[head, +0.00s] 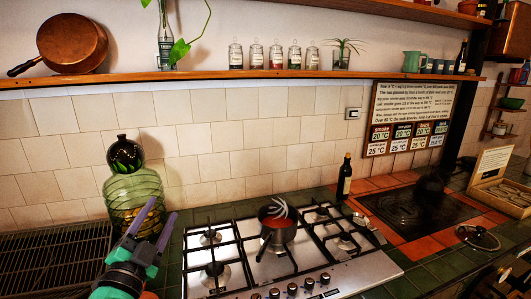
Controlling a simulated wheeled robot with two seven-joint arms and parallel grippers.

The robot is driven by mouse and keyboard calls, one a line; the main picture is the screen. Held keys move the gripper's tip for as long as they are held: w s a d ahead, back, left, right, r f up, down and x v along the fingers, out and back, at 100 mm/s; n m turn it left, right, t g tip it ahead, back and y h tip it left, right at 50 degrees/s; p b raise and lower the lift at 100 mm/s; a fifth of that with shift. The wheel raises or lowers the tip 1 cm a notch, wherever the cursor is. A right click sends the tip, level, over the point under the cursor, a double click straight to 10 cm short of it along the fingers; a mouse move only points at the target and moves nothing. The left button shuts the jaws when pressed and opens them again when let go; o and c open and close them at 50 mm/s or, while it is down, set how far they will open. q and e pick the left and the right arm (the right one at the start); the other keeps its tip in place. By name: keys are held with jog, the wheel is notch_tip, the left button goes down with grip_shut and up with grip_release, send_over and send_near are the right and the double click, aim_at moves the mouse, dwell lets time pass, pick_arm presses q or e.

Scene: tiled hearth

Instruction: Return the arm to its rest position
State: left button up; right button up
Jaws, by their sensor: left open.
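My left gripper (165,206) is at the lower left, with its arm coming in from the bottom edge. Its two purple-grey fingers stand apart and point up and to the right, with nothing seen between them. It is in front of the large green glass jar (135,190) and hides part of the jar's lower right side. It is left of the gas hob (215,245). My right gripper is not seen.
A pot with red contents (278,234) stands on the hob. A dark bottle (345,177) stands behind it on the counter. A wooden shelf (220,77) with jars runs above. A black wire rack (45,262) lies at left; a lid (478,238) lies at right.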

pick_arm(q)
jog(key=s+a+f+n+g+y, duration=0.25)
jog(key=s+f+n+g, duration=0.2)
jog(key=f, duration=0.55)
jog(key=s+a+f+n+g+y, duration=0.1)
jog(key=s+a+f+n+g, duration=0.3)
jog(key=f, duration=0.7)
jog(key=s+d+f+g+h, duration=0.1)
jog(key=s+d+f+g, duration=0.25)
jog(key=s+f, duration=0.2)
jog(key=s+d+f+g+h, duration=0.2)
jog(key=s+f+g, duration=0.2)
jog(key=s+f, duration=0.15)
jog(key=s+f+g+b, duration=0.15)
jog(key=f+b, duration=0.25)
jog(key=f, duration=1)
jog(key=s+f+g+b, duration=0.1)
jog(key=s+f+b, duration=0.15)
jog(key=f, duration=1.25)
jog(key=s+a+f+b, duration=0.1)
jog(key=s+f+b, duration=0.2)
jog(key=s+f, duration=0.5)
jog(key=s+a+f+g+b, duration=0.1)
jog(key=s+f+b, duration=0.3)
jog(key=s+f, duration=0.5)
notch_tip(320, 180, down, 6)
jog(key=shift+r, duration=0.15)
